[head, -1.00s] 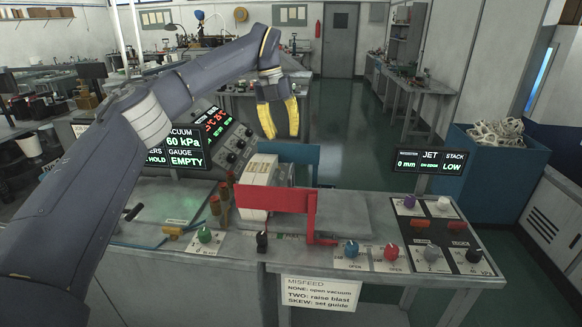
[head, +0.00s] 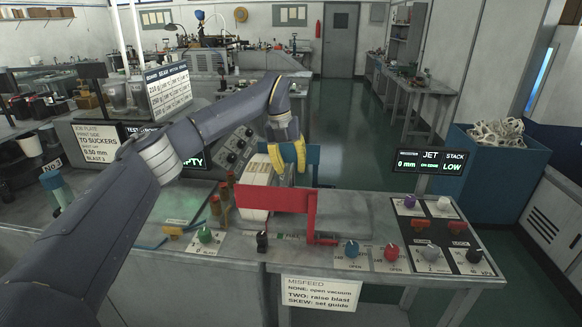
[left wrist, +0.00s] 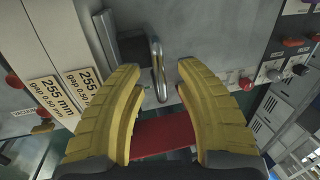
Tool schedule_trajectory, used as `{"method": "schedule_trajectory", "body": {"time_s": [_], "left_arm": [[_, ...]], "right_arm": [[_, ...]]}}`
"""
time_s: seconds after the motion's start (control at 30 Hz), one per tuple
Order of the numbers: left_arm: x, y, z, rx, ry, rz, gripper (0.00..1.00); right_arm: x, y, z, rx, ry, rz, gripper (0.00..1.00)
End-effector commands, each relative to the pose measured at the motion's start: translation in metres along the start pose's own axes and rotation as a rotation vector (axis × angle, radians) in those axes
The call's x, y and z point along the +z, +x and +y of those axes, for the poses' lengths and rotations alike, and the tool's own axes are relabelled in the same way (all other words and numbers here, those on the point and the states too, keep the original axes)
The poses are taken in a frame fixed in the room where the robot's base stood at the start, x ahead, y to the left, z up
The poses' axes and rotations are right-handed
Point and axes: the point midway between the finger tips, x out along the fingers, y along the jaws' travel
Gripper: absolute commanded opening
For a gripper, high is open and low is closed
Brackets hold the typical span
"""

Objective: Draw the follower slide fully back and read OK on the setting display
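My left gripper (head: 288,157) is open, its yellow fingers pointing down over the middle of the machine. It is beside the white labelled block (head: 258,180) and in front of the blue plate (head: 304,157). In the left wrist view a bent metal handle (left wrist: 158,70) stands between and just beyond the open fingertips; no grip on it shows. I cannot tell for sure whether this handle belongs to the follower slide. A display (head: 430,161) on the right reads 0 mm, JET, ON EDGE and STACK LOW. I see no OK. My right gripper is out of view.
A red plate (head: 270,203) stands close in front of my gripper. Knobs, including blue (head: 351,250) and red (head: 390,252), line the front edge. My left arm partly covers a black display at left, where only the end of EMPTY shows. A flat grey surface (head: 343,212) lies clear to the right.

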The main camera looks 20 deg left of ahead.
Motion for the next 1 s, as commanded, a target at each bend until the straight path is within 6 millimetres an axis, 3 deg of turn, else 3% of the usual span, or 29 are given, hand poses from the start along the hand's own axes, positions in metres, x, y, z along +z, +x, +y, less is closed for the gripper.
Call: {"method": "schedule_trajectory", "body": {"time_s": [0.23, 0.57, 1.0], "left_arm": [[0.0, 0.0003, -0.0001, 0.0, 0.0, 0.0, 0.37], [0.0, 0.0002, 0.0, 0.0, 0.0, 0.0, 0.0], [-0.0004, 0.0018, 0.0004, 0.002, 0.0, 0.002, 0.0]], "right_arm": [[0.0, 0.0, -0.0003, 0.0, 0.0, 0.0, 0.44], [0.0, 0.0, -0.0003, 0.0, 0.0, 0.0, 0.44], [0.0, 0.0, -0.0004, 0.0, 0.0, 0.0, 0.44]]}}
